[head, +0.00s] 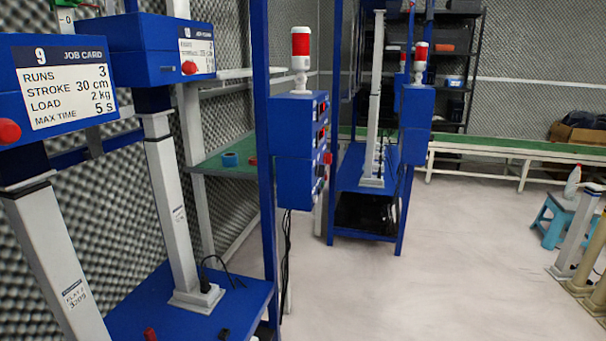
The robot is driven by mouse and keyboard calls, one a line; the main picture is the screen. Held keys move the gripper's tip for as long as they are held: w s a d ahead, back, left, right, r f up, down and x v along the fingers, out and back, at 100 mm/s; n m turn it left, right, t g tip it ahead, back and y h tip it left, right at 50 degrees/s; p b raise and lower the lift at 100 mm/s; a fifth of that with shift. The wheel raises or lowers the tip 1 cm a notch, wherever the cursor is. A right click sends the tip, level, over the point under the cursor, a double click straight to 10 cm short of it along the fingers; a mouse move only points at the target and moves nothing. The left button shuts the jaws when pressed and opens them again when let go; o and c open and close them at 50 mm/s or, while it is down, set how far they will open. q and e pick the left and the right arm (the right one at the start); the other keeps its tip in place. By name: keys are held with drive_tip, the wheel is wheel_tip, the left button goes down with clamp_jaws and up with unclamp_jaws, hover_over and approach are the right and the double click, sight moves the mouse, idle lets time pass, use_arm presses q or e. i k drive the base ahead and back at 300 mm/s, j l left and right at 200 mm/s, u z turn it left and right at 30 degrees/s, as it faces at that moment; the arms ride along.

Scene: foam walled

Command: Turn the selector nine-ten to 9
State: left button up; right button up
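A blue box with a job card (66,82) marked 9 tops a white column at the left; the card reads runs 3, stroke 30 cm, load 2 kg, max time 5 s. A second blue box (140,50) stands behind it, its card too small to read surely. A blue control box (291,135) under a red and white lamp (300,48) is fixed to the blue frame post. Its panel faces right and shows edge-on, with a red part (327,159) sticking out. I cannot make out a selector marked nine-ten or its setting. Neither gripper is in view.
A blue bench (245,300) carries the columns at lower left. Another blue frame with a control box (417,115) stands farther back. A long green-topped bench (500,148), a blue stool (552,222) and white posts (578,232) are at the right. The middle floor (440,275) is clear.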

sight(322, 171)
drive_tip(key=l+u, duration=0.1)
drive_tip(key=u, duration=0.85)
drive_tip(key=l+u, duration=0.4)
drive_tip(key=l, duration=0.2)
drive_tip(key=l+u, duration=0.45)
drive_tip(key=l, duration=0.15)
drive_tip(key=l+u, duration=0.4)
drive_tip(key=l, duration=0.2)
